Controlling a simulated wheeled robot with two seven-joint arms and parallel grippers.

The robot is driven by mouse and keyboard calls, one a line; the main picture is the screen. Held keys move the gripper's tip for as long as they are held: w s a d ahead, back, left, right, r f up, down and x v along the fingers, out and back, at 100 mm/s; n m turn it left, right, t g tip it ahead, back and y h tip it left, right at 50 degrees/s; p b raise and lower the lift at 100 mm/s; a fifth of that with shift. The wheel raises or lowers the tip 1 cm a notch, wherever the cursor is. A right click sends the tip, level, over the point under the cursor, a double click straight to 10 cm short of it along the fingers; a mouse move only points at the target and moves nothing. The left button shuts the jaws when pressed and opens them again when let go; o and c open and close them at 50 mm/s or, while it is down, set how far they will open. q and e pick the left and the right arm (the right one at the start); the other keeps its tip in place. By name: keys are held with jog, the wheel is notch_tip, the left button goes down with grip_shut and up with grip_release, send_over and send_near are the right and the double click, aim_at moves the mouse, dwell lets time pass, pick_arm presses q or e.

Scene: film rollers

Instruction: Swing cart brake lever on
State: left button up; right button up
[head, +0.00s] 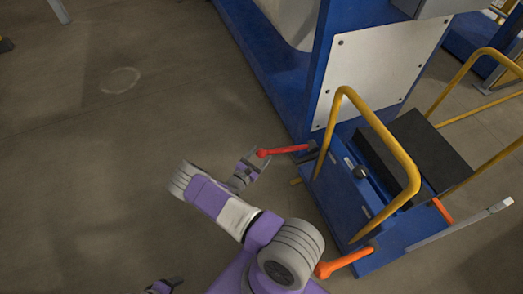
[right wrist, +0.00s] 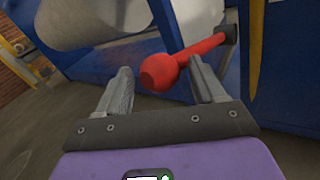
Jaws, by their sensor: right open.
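A red lever with a round knob (head: 284,150) sticks out to the left from a dark pivot low on the blue cart (head: 340,195). My right gripper (head: 252,160) is at its knob end. In the right wrist view, the gripper (right wrist: 160,70) is open, and the red knob (right wrist: 160,71) shows between and just beyond the fingertips. The lever's shaft runs up and right behind the right finger to its pivot. I cannot tell whether a finger touches it. A small part of what may be my left gripper (head: 163,286) shows at the bottom edge; its jaws are unclear.
A blue machine frame with a pale panel (head: 380,70) stands behind. The floor at left (head: 90,160) is clear.

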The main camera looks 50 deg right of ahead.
jog(key=a+r+p, duration=0.1)
jog(key=a, duration=0.5)
jog(key=shift+r+h, duration=0.2)
jog(key=shift+h, duration=0.1)
